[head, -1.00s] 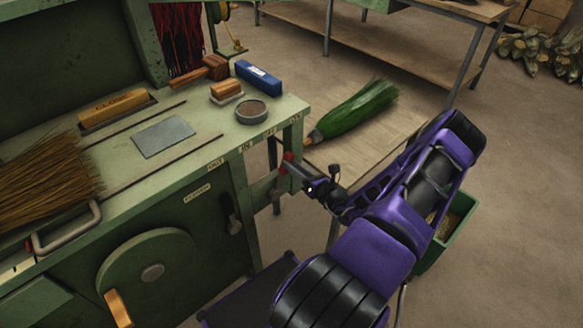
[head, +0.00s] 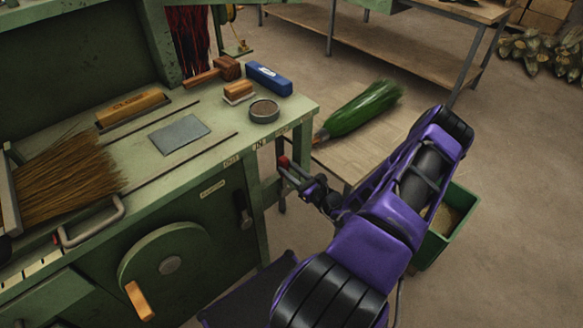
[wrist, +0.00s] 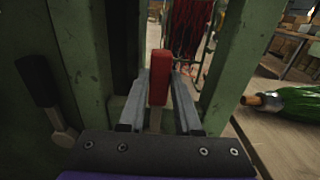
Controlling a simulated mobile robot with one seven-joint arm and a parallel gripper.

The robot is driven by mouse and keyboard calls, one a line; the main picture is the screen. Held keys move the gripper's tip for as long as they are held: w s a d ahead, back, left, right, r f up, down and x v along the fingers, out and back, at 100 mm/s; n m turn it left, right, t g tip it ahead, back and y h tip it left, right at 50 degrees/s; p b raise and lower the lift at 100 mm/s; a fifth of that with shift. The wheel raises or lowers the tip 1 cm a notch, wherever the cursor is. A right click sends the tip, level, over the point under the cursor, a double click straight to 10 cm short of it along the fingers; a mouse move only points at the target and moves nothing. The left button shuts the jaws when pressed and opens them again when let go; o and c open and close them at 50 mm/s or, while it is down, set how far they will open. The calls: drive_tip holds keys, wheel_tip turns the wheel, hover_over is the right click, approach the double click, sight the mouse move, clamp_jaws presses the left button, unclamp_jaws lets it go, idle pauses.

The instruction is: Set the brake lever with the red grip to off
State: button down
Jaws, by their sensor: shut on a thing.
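The brake lever's red grip (wrist: 158,78) stands upright between my two fingers in the wrist view, with its pale shaft below. In the head view the red grip (head: 283,162) shows at the bench's right front corner, below the labelled edge. My gripper (head: 291,172) is shut on the grip; its fingers (wrist: 160,88) flank it in the wrist view. The position labels above the lever are too blurred to read surely. A second lever with a black grip (head: 242,206) is on the bench front to the left; it also shows in the wrist view (wrist: 36,78).
The green bench (head: 215,183) carries a brush head (head: 70,180), a blue box (head: 269,78) and a round tin (head: 264,111). A green bundle (head: 362,108) lies on a low platform behind. A green bin (head: 452,226) stands right of my arm. Open floor lies farther right.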

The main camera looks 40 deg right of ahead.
drive_tip(key=shift+a, duration=0.15)
drive_tip(key=c, duration=0.6)
unclamp_jaws()
drive_tip(key=shift+s, duration=0.1)
drive_tip(key=s+d, duration=0.1)
drive_tip(key=s, duration=1.6)
drive_tip(key=shift+d, duration=0.2)
